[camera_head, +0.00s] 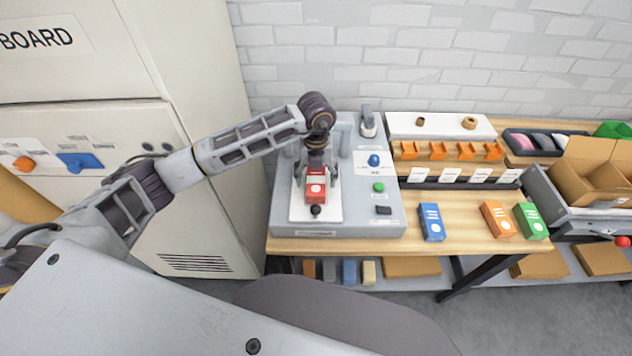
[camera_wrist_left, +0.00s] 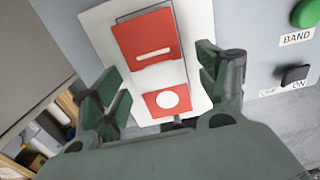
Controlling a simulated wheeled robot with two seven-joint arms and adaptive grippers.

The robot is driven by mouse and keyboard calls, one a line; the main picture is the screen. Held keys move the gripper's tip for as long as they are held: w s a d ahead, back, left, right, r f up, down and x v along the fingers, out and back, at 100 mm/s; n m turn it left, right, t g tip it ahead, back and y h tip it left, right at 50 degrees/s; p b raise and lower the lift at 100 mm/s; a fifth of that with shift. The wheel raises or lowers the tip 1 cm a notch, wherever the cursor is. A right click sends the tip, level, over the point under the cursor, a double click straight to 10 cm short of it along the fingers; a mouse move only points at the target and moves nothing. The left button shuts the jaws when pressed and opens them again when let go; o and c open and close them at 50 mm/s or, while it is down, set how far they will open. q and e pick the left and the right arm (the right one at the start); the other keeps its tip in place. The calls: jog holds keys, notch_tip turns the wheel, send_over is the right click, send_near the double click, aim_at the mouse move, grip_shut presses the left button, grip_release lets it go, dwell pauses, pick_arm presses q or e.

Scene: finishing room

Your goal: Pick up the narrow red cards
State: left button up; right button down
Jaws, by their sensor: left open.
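The narrow red cards (camera_head: 316,187) lie on a white plate (camera_head: 328,213) of the grey machine at the left end of the workbench. In the left wrist view the red cards (camera_wrist_left: 147,39) show a white bar on the upper part and a white dot on the lower part, with a pale band between. My left gripper (camera_head: 316,172) is over the cards from above. In the left wrist view its fingers (camera_wrist_left: 165,85) are open, one on each side of the cards, and do not appear to touch them. My right gripper is not in view.
The machine has a blue knob (camera_head: 374,160), a green button (camera_head: 378,187) and a black switch (camera_head: 383,210). Blue (camera_head: 432,222), orange (camera_head: 497,219) and green (camera_head: 530,221) packs stand on the bench to the right. An open cardboard box (camera_head: 578,185) is at far right.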

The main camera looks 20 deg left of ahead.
aim_at(316, 179)
pick_arm(q)
jog(key=shift+f, duration=0.95)
jog(key=c, duration=1.3)
jog(key=shift+r+b, duration=0.75)
jog(key=shift+r, duration=4.25)
